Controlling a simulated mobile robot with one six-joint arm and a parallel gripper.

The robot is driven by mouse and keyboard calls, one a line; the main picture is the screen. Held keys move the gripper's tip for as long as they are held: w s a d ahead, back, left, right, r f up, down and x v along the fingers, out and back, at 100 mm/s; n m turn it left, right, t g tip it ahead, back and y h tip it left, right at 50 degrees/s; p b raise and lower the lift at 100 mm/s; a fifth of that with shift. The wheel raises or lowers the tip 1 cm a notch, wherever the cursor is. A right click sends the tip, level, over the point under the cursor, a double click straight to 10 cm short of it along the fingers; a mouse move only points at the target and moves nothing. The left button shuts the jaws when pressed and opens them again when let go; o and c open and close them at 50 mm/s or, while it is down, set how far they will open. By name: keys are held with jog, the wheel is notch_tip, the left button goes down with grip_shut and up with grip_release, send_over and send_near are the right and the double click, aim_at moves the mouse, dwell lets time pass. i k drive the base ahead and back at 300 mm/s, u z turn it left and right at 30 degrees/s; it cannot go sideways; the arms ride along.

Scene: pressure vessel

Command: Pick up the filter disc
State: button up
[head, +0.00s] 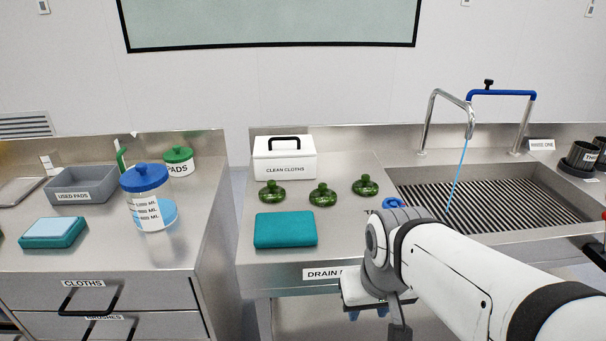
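I cannot pick out the filter disc with certainty in the head view. Three green, round, knobbed pieces stand on the steel drainboard: a left one (272,192), a middle one (323,195) and a right one (365,186). My gripper (368,314) hangs in front of the drainboard's front edge, below and right of these pieces. Blue tips show under its pale body, but my wrist and the angle hide most of the fingers. I see nothing held in it. A blue piece (393,203) shows just behind my wrist, partly hidden.
A teal folded cloth (286,230) lies in front of the green pieces; a CLEAN CLOTHS box (284,158) stands behind. A ribbed sink (500,195) with running water is right. The left counter holds a blue-lidded jar (146,180) and USED PADS tray (75,197). A gap separates the counters.

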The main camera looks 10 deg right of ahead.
aim_at(323, 196)
jog(key=i, duration=0.95)
jog(key=z, duration=0.05)
